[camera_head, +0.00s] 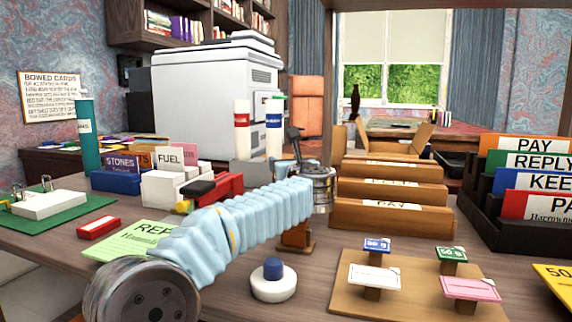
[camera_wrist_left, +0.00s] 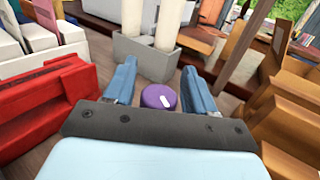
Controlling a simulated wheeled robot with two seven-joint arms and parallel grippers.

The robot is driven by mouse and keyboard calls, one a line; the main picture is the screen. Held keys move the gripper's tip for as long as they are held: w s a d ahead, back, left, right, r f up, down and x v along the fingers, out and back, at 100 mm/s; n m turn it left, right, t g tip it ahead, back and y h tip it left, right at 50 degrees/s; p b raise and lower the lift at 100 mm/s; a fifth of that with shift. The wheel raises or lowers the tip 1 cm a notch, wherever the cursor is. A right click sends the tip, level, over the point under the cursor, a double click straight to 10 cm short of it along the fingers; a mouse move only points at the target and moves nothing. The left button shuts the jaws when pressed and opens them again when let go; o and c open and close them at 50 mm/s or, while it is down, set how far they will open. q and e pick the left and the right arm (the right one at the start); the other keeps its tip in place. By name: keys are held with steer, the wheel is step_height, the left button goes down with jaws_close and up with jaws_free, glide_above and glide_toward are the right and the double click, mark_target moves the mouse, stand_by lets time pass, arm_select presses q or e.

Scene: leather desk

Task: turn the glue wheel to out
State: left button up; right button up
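In the left wrist view a round purple wheel (camera_wrist_left: 150,97) with a white mark on top sits low between the fingers of my left gripper (camera_wrist_left: 159,68). The fingers are open, one on each side of the wheel, with visible space around it; I cannot tell whether either touches it. Just beyond it stands a grey holder (camera_wrist_left: 135,58) with two white tubes. In the head view the holder (camera_head: 246,172) is partly behind my left arm, with a red-banded tube (camera_head: 242,130) and a blue-banded tube (camera_head: 274,128). The purple wheel is hidden there. My right gripper is not in view.
A red block-like object (camera_head: 222,186) lies left of the holder, close to my left gripper. Wooden card racks (camera_head: 392,217) stand to the right. A white base with a blue knob (camera_head: 273,288) and a board of small signs (camera_head: 345,300) are nearer the front.

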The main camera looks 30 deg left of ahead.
arm_select(q)
steer(key=shift+o, duration=0.2)
steer(key=shift+d, duration=0.1)
steer(key=b+v, duration=0.1)
steer(key=v, duration=1.2)
steer(key=shift+s+d+b, duration=0.25)
steer(key=shift+s+b, duration=0.05)
steer(key=shift+c, duration=0.2)
